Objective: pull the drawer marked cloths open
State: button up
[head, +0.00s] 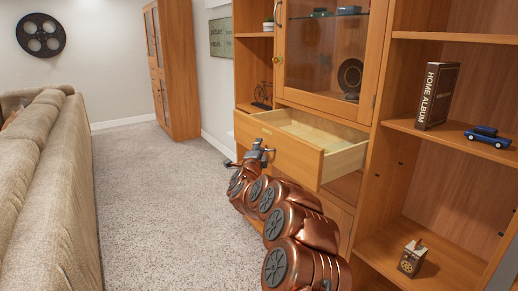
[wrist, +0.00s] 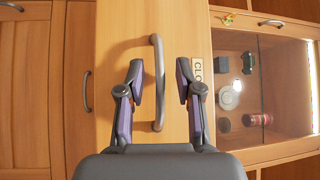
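The cloths drawer (head: 278,145) is a wooden drawer that stands well out of the cabinet, and its pale interior looks empty. Its front also fills the middle of the wrist view (wrist: 125,30). A label (wrist: 195,70) reading "CLO" is partly hidden by a finger. The grey bar handle (wrist: 157,55) lies between the two fingers of my gripper (wrist: 160,82), with gaps on both sides. My gripper is open around the handle. In the head view my gripper (head: 262,152) is at the drawer front.
A glass-door cabinet (head: 322,60) sits above the drawer. Open shelves to the right hold a home album (head: 437,95), a blue toy car (head: 487,136) and a small box (head: 412,258). A sofa (head: 45,170) stands left, with clear carpet (head: 150,190) between.

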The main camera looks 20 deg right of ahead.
jog(key=v, duration=1.2)
jog(key=shift+w, duration=0.1)
dwell(0.4)
